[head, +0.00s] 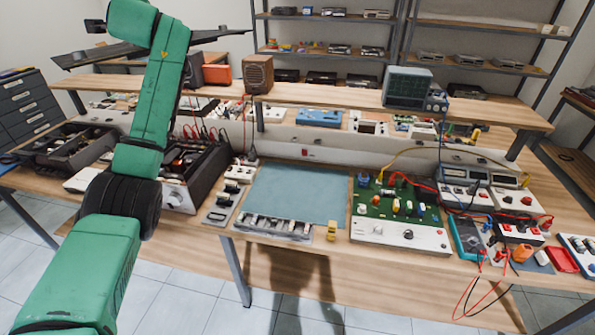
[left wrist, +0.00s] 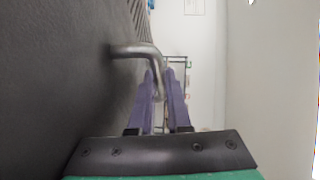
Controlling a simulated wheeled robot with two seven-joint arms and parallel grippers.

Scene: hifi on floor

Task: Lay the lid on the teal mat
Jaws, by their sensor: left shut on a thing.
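The teal mat (head: 292,196) lies flat and bare on the workbench, between a strip of grey parts and a green circuit board. My left gripper (left wrist: 160,80) has purple fingers shut on a bent metal handle (left wrist: 132,49). The handle stands out from a dark flat surface (left wrist: 55,80), which looks like the lid. In the head view a dark flat panel (head: 95,54), likely this lid, is high up behind my left arm, well above the bench and left of the mat. My arm hides its middle. My right gripper does not show.
Open dark cases (head: 70,147) with parts stand left of the mat. The green circuit board (head: 395,210) is close on its right, and a small yellow object (head: 332,231) is by its front corner. A raised shelf (head: 330,95) with a speaker (head: 258,74) runs behind.

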